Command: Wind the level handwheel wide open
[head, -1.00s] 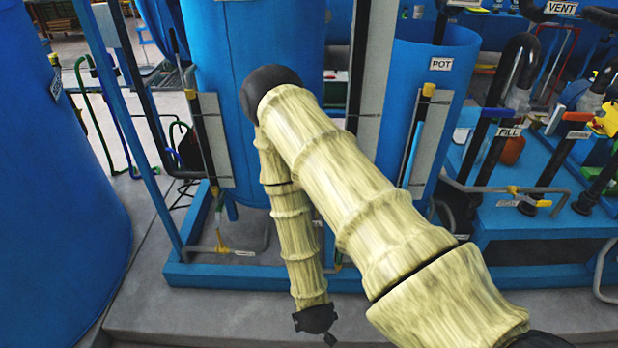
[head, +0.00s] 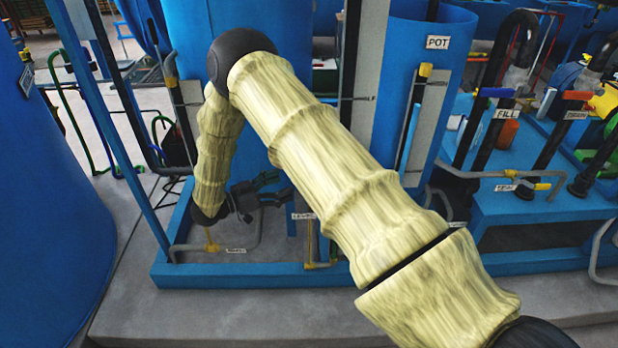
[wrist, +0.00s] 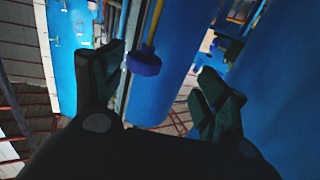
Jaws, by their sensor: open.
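My gripper (head: 280,187) is open and empty in the head view, pointing right, low in front of the middle blue tank (head: 292,40). In the wrist view its two fingers stand apart (wrist: 163,68). A small blue-purple round knob (wrist: 143,63), which looks like the handwheel, sits on a yellow stem between the fingers, closer to the left one. I cannot tell its distance, and no contact is clear. In the head view a small label (head: 303,216), perhaps reading LEVEL, is beside the gripper. The handwheel cannot be made out there; my forearm covers much of that area.
A blue frame rail (head: 250,275) runs low across the front. Thin pipes with yellow fittings (head: 318,265) stand close by. The POT tank (head: 437,80) and a bench with FILL and DRAIN valves (head: 530,210) are right. A large blue tank (head: 50,200) fills the left.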

